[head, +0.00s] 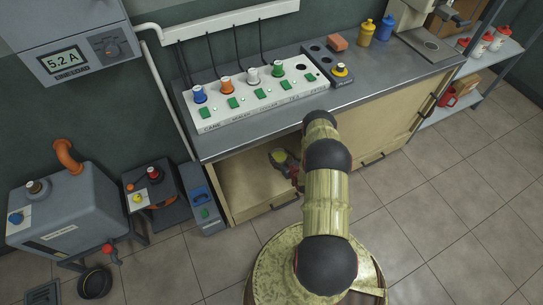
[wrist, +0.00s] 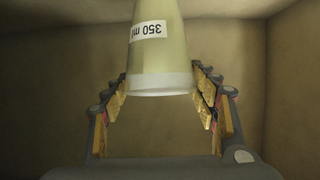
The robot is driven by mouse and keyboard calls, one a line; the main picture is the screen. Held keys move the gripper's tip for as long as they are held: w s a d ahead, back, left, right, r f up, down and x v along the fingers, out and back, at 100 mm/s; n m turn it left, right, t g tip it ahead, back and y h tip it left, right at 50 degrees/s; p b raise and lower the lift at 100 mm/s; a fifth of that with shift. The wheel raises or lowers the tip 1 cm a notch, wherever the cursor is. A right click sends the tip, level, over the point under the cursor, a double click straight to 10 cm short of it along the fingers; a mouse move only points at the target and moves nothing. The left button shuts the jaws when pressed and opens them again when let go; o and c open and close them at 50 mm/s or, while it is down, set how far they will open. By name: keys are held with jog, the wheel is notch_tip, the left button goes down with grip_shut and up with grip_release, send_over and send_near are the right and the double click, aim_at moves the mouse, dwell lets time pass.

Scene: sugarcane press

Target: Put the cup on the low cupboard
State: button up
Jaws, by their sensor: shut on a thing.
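A pale, yellowish cup (wrist: 158,62) with a white band at its near end and a "350 ml" label fills the top middle of the wrist view. My gripper (wrist: 160,88) has its fingers on both sides of the cup and is shut on it. In the head view my arm reaches into the open bay of the low cupboard (head: 244,187), under the grey counter. My gripper (head: 290,165) is small there and partly hidden by my arm. The wrist view shows plain tan walls around the cup. I cannot tell whether the cup touches a surface.
The grey counter top (head: 390,85) overhangs the bay and carries a white socket panel (head: 258,95). A grey tank (head: 65,210) and a blue-grey box (head: 202,198) stand at the left. A shelf rack (head: 480,75) stands at the right. Tiled floor is clear at the lower right.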

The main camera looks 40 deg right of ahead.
notch_tip(320, 180, down, 9)
jog(key=b, duration=0.3)
jog(key=shift+r+b, duration=0.1)
jog(key=shift+b, duration=0.25)
jog(key=shift+r, duration=0.1)
jog(key=o, duration=1.4)
jog(key=shift+f, duration=0.2)
jog(key=shift+r, duration=0.1)
jog(key=p+v, duration=0.4)
jog(key=v, duration=0.8)
